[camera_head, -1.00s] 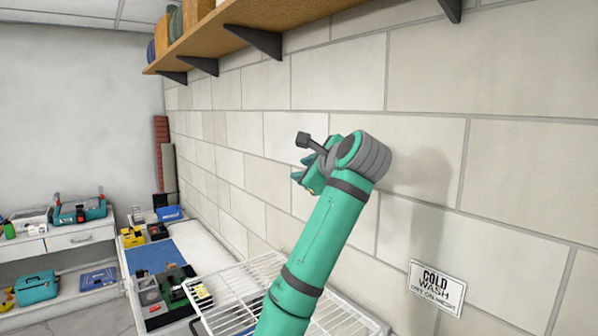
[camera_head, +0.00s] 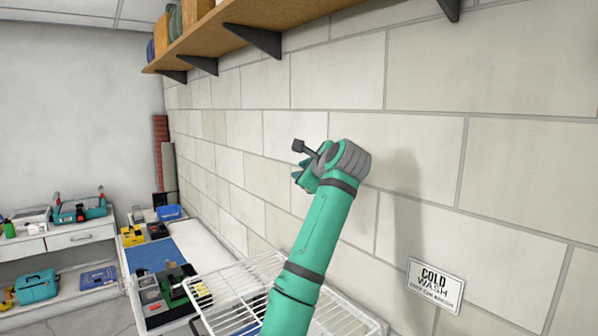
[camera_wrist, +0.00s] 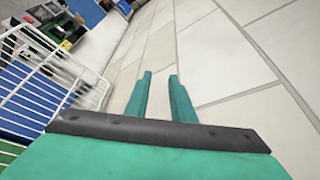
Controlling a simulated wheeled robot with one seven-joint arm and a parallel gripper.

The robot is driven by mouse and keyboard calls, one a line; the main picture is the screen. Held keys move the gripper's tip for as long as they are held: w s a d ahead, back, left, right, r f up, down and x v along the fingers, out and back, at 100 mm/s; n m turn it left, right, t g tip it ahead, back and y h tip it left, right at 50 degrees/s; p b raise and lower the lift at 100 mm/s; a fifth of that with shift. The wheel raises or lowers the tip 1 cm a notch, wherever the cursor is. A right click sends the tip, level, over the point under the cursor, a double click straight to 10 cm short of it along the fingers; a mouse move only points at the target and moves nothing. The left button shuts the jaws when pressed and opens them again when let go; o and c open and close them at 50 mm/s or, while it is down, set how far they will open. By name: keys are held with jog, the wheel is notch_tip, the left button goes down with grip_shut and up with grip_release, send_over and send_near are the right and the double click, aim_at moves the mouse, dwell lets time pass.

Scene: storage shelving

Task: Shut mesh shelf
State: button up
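The white wire mesh shelf (camera_head: 238,283) is at the bottom middle of the head view, partly hidden behind my arm. It stands out from the wall, roughly level. In the wrist view the mesh shelf (camera_wrist: 62,66) is at the left, with blue and green showing through its wires. My gripper (camera_head: 300,178) is above and beyond the shelf, close to the block wall, and not touching the mesh. In the wrist view my gripper's two teal fingers (camera_wrist: 160,92) are apart, with only wall between them.
A wooden wall shelf (camera_head: 240,25) with dark brackets runs overhead. A COLD WASH sign (camera_head: 436,286) hangs on the wall at lower right. A bench (camera_head: 203,247) with tool cases and a blue mat stands at left.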

jog(key=shift+d, duration=0.1)
grip_shut()
dwell(1.0)
jog(key=shift+o, duration=1.6)
grip_release()
jog(key=shift+s, duration=0.1)
jog(key=v, duration=1)
jog(key=shift+s, duration=0.25)
jog(key=shift+d+r, duration=0.1)
